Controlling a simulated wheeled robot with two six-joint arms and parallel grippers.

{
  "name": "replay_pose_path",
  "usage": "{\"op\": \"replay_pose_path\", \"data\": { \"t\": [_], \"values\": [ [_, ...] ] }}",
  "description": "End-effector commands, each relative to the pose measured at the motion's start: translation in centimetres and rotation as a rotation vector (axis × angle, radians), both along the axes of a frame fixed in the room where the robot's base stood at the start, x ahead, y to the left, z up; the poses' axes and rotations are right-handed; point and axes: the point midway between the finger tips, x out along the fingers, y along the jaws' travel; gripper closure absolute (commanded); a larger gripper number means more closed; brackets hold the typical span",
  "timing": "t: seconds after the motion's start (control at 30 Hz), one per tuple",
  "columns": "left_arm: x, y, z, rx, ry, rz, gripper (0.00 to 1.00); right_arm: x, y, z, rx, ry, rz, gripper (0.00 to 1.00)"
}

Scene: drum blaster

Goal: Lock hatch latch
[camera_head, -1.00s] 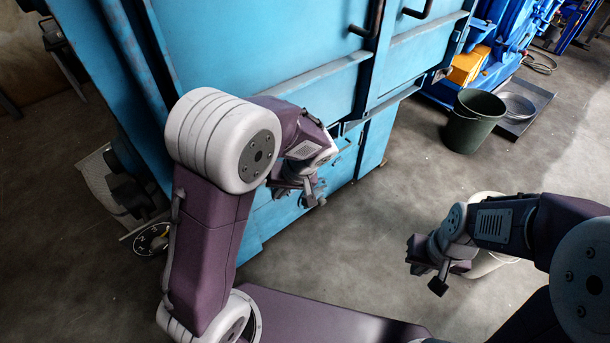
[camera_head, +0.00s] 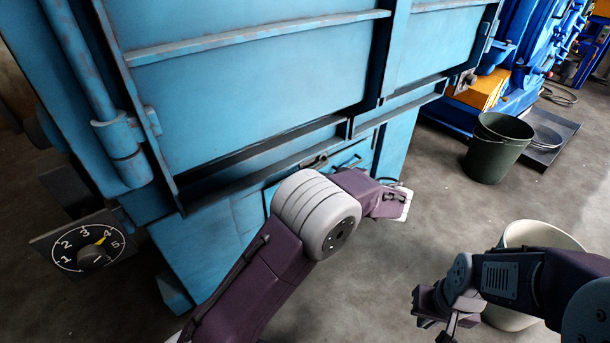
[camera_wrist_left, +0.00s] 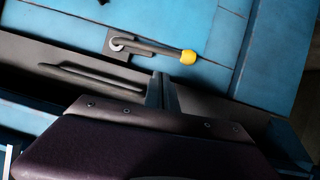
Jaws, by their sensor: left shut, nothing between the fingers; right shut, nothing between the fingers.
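A dark lever latch with a yellow tip (camera_wrist_left: 150,46) lies nearly level on a blue panel in the left wrist view, with a round pivot at its left end. A small metal fitting (camera_head: 315,162) shows at the lower edge of the blue hatch (camera_head: 250,85) in the head view; I cannot tell if it is the same latch. My left gripper (camera_wrist_left: 162,91) is shut and empty, just below the lever and apart from it in the picture. In the head view its fingers are hidden beyond my left wrist. My right gripper (camera_head: 442,318) is shut and empty over the floor.
A pale bucket (camera_head: 545,235) stands behind my right forearm. A dark green bucket (camera_head: 497,150) and a grey tray (camera_head: 550,140) are farther back. Floor between is clear.

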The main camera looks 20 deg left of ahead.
Motion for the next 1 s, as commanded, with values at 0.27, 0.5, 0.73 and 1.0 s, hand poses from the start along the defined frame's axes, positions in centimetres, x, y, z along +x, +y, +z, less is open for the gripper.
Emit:
{"op": "replay_pose_path", "data": {
  "t": [0.27, 0.5, 0.73, 1.0],
  "values": [
    [1.8, 2.4, -1.9, 0.0, 0.003, 0.004, 1.0, 0.0, 0.0, -1.6, 0.0, 0.0, 0.0, 1.0],
    [4.5, 5.5, -3.7, 0.0, 0.002, 0.004, 1.0, 0.0, 0.0, -3.1, 0.0, 0.0, 0.0, 1.0],
    [5.7, 6.9, -4.3, -0.001, 0.003, 0.001, 1.0, 0.0, 0.0, -3.6, 0.0, 0.0, 0.0, 1.0],
    [5.8, 7.0, -4.3, 0.0, 0.003, 0.0, 1.0, 0.0, 0.0, -3.5, 0.0, 0.0, 0.0, 1.0]
  ]
}}
